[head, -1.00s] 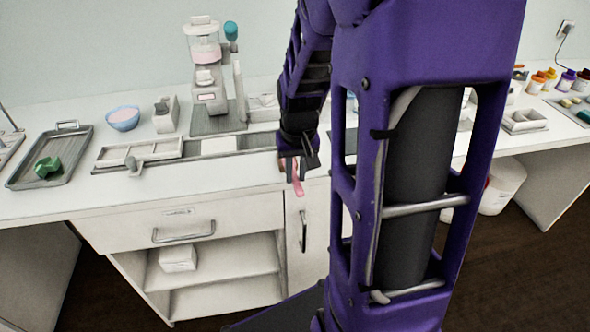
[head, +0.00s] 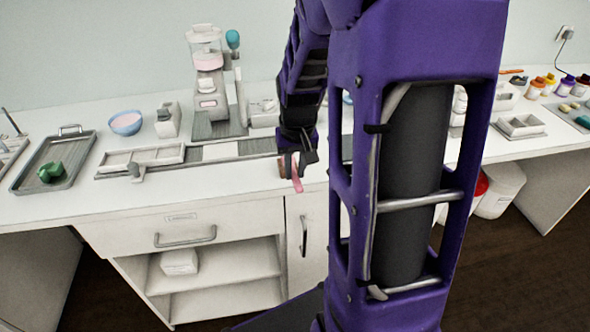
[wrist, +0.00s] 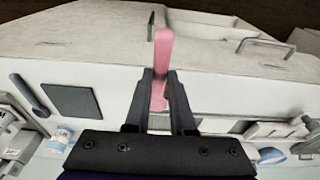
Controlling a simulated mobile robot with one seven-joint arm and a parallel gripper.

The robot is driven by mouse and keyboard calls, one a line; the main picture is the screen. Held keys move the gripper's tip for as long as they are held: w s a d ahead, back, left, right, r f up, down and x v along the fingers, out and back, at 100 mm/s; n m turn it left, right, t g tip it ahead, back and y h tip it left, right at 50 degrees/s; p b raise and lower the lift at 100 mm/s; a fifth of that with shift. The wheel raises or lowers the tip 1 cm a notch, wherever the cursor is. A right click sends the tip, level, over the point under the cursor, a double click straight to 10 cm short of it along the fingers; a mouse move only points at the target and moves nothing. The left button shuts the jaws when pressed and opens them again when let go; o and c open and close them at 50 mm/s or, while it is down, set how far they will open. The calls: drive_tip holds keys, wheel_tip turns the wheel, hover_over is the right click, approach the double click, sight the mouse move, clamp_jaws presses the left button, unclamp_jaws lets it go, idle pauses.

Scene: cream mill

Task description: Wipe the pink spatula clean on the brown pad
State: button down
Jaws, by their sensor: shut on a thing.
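My gripper (head: 299,160) is shut on the pink spatula (head: 297,184) over the front part of the white counter. The spatula points down and towards the counter's front edge in the head view. In the wrist view the spatula (wrist: 163,52) extends out between the fingertips of my gripper (wrist: 160,74). A small brown patch (head: 282,168), apparently the brown pad, shows just left of the gripper. The gripper partly hides it, and I cannot tell whether the spatula touches it. No clear view of the pad shows in the wrist view.
A blue bowl with pink content (head: 126,123), a grey tray (head: 25,182) with a green object, and a mixing machine (head: 207,85) stand left of the gripper. A dark flat square (wrist: 71,100) lies on the counter. The front counter strip left of the gripper is clear.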

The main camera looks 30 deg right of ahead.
sight(295, 175)
drive_tip(key=shift+r, duration=2.15)
drive_tip(key=shift+w, duration=0.1)
